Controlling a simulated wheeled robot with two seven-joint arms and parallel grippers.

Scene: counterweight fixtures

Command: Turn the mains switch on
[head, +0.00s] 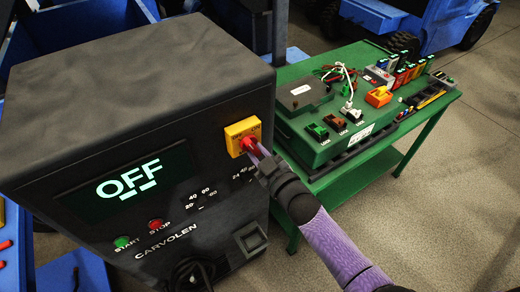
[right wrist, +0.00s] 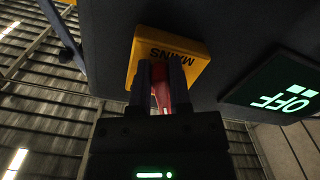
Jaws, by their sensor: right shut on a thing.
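The mains switch is a red handle (head: 258,151) on a yellow plate (head: 242,136), at the upper right of the grey machine's front (head: 225,165). The machine's display (head: 127,188) reads OFF. My right gripper (head: 262,158) reaches in from the lower right and is shut on the red handle. In the right wrist view the yellow plate (right wrist: 172,52) carries the word MAINS, and the red handle (right wrist: 161,92) sits between the gripper's fingers (right wrist: 160,85). The fingers hide part of the handle. My left gripper is not in view.
Green START (head: 122,242) and red STOP (head: 155,225) buttons and dials sit lower on the machine's front. A green table (head: 425,135) with a green box and tools stands close on the right. Grey floor (head: 440,215) is open at the lower right.

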